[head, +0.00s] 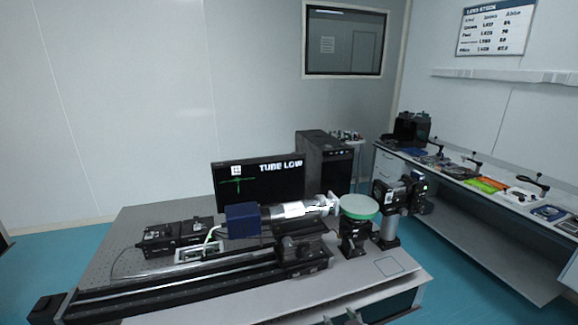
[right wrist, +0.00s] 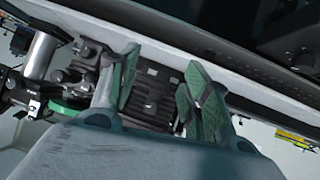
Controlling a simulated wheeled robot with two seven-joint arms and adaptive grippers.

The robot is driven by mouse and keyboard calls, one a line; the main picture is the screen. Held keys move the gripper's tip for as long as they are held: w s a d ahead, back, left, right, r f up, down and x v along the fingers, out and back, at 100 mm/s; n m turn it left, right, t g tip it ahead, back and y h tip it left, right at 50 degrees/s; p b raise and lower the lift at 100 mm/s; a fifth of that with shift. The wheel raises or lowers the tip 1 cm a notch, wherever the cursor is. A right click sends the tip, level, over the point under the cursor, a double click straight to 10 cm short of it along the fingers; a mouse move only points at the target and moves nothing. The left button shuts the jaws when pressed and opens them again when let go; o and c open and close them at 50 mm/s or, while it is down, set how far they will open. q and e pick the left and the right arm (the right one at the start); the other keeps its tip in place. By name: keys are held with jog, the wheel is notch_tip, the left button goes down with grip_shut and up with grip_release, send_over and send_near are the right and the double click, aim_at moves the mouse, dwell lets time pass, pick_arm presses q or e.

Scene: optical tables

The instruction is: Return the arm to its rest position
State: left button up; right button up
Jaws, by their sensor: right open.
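My right gripper (right wrist: 163,78) shows in the right wrist view, with its two green-padded fingers spread apart. Nothing is between the fingertips; dark ribbed equipment shows in the gap behind them. In the head view, small dark shapes at the bottom edge may be the tips of this gripper, but too little shows to tell. My left gripper is in neither view.
An optical table (head: 137,215) carries a long rail (head: 190,287), a blue-ended tube (head: 243,219), a green-rimmed disc (head: 359,207) on a mount and a camera-like post (head: 388,226). A monitor (head: 258,181) stands behind. A side bench (head: 521,203) runs along the right.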

jog(key=s+d+f+m+g+h, duration=0.1)
jog(key=s+d+f+g, duration=0.3)
jog(key=s, duration=0.4)
jog(key=s+d+f+g+h, duration=0.1)
jog(key=s+d+f+g, duration=0.3)
jog(key=s, duration=0.4)
notch_tip(320, 180, down, 33)
jog(key=s+g, duration=0.1)
jog(key=s, duration=0.2)
jog(key=s+d+f, duration=0.2)
jog(key=s+f, duration=0.7)
jog(key=s, duration=0.1)
jog(key=s+d+f+g, duration=0.1)
jog(key=s+d+f, duration=0.1)
jog(key=s+f, duration=0.8)
jog(key=shift+s+d+f+b, duration=0.3)
jog(key=shift+s+b, duration=0.1)
jog(key=shift+s, duration=0.4)
